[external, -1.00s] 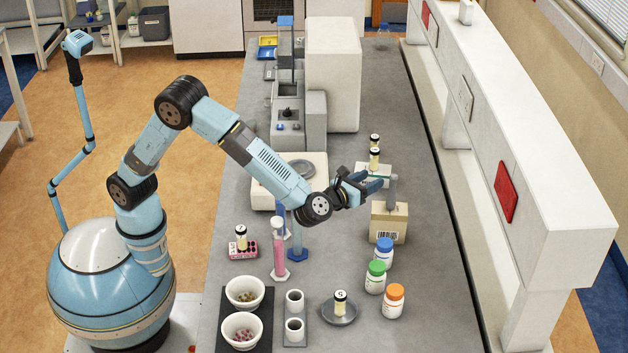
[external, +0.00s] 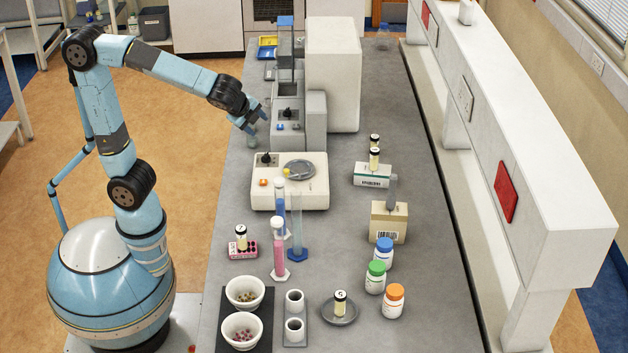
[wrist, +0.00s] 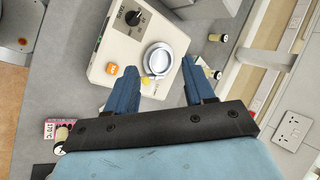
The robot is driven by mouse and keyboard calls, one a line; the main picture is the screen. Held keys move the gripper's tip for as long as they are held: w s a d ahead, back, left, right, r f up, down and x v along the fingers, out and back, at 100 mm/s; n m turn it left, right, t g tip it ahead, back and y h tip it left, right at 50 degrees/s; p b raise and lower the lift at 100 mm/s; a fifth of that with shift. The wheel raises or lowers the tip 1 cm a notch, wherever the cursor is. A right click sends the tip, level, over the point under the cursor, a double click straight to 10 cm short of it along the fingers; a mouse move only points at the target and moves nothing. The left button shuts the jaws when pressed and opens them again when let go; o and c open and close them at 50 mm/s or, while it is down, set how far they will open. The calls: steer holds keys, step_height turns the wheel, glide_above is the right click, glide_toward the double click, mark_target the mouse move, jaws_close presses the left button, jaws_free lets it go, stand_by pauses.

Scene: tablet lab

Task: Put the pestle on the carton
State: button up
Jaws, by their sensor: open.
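A grey rod-like piece, which looks like the pestle (external: 392,188), stands upright on top of the tan carton (external: 388,225) with a barcode, right of the middle of the bench. Nothing holds it. My gripper (external: 257,120) is open and empty, far to the left of the carton, over the bench's left edge beside the grey instrument. In the wrist view my gripper (wrist: 158,66) shows two spread blue fingers with nothing held between them. I cannot make out the pestle or the carton in the wrist view.
A white balance (external: 290,195) with a grey dish stands on the bench, also in the wrist view (wrist: 122,50). Tall cylinders (external: 279,250) stand in front of it. A white box (external: 372,175) with vials is behind the carton, and bottles (external: 375,277) are in front.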

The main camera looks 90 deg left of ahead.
steer(key=s+d+f+n+h, duration=0.1)
steer(key=s+n+h, duration=0.1)
steer(key=s, duration=0.4)
steer(key=s+d+n+t+h, duration=0.1)
steer(key=s+d+n+h, duration=0.1)
steer(key=s+n, duration=0.2)
steer(key=s+d+f+n+h, duration=0.1)
steer(key=s+n, duration=0.2)
steer(key=s, duration=0.6)
steer(key=shift+d+f+h, duration=0.15)
steer(key=shift+f+h, duration=0.15)
steer(key=shift+h, duration=0.1)
steer(key=shift+s, duration=0.1)
